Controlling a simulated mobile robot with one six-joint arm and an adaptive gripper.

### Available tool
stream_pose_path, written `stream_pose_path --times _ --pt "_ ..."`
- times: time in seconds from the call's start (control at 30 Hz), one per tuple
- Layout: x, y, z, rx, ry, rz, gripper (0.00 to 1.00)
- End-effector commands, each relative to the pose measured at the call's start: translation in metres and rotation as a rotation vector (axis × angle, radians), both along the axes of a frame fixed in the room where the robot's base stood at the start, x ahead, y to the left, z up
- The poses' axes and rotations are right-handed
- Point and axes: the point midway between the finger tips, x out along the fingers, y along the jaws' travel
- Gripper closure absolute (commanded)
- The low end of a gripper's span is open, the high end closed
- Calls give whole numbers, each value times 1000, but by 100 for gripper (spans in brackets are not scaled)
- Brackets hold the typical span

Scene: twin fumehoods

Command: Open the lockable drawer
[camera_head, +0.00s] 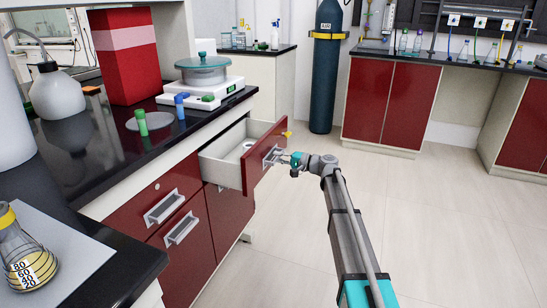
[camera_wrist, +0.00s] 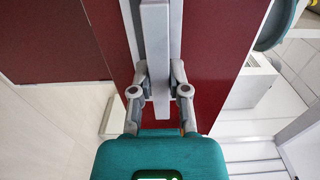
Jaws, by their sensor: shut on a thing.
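The red-fronted drawer (camera_head: 257,166) stands pulled out from the bench cabinet in the head view, and its pale box (camera_head: 222,172) is exposed. A small yellow piece (camera_head: 287,133) shows at the top edge of its front; I cannot tell if it is the lock. My gripper (camera_head: 281,159) is at the drawer front's handle. In the wrist view, my gripper (camera_wrist: 160,84) has a finger on each side of the grey bar handle (camera_wrist: 155,35) and is shut on it. The red drawer front (camera_wrist: 212,45) shows behind the bar.
Two closed drawers with handles (camera_head: 164,207) (camera_head: 182,229) are to the left. The black benchtop (camera_head: 110,165) above bears a balance (camera_head: 205,85), a red box (camera_head: 126,58) and small tubes. A gas cylinder (camera_head: 325,75) stands behind. The floor (camera_head: 440,215) to the right is clear.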

Motion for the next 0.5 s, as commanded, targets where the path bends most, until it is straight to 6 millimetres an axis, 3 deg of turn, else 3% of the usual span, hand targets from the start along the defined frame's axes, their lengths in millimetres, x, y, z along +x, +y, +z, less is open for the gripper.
stream_pose_path --times 0.1,0.13,0.3,0.5 --pt "7 -1 1 2 -2 -13 100" --pt "7 0 1 2 -2 -12 75" --pt "5 3 1 2 -2 -6 43" --pt "3 4 0 2 -2 -4 43"
